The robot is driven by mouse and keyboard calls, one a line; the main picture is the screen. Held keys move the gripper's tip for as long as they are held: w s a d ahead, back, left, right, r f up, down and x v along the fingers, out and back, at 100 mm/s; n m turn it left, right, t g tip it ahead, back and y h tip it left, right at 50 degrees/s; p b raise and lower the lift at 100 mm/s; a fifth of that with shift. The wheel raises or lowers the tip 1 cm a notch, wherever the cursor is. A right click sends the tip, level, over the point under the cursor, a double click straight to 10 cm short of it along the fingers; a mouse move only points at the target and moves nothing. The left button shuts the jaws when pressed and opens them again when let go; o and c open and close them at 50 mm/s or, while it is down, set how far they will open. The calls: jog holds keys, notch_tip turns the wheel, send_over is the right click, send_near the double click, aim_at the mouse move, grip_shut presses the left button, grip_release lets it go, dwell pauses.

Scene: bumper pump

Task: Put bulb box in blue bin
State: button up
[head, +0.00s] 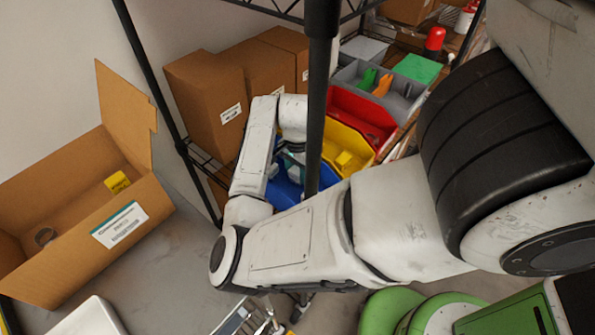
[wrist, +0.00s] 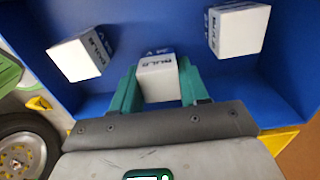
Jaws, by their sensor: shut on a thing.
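The blue bin (head: 284,194) sits on the rack in the head view, partly hidden by my arm and a black post. In the wrist view the blue bin (wrist: 213,68) fills most of the picture. My gripper (wrist: 158,80) has green fingers and is shut on a white bulb box (wrist: 160,84), within the bin's outline. Whether this box touches the bin floor I cannot tell. Two other white bulb boxes show in the bin, one at left (wrist: 80,58) and one at right (wrist: 239,30). In the head view the gripper is mostly hidden.
A yellow bin (head: 343,158) and a red bin (head: 357,117) stand beyond the blue one. Brown cartons (head: 207,100) stand to the left on the rack. A black rack post (head: 317,100) rises in front. An open cardboard box (head: 90,215) lies at left.

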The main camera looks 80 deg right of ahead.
aim_at(297, 169)
jog(key=shift+f, duration=0.35)
jog(key=shift+f, duration=0.15)
jog(key=o, duration=1)
jog(key=shift+o, duration=0.2)
notch_tip(297, 169, up, 12)
jog(key=shift+r, duration=0.2)
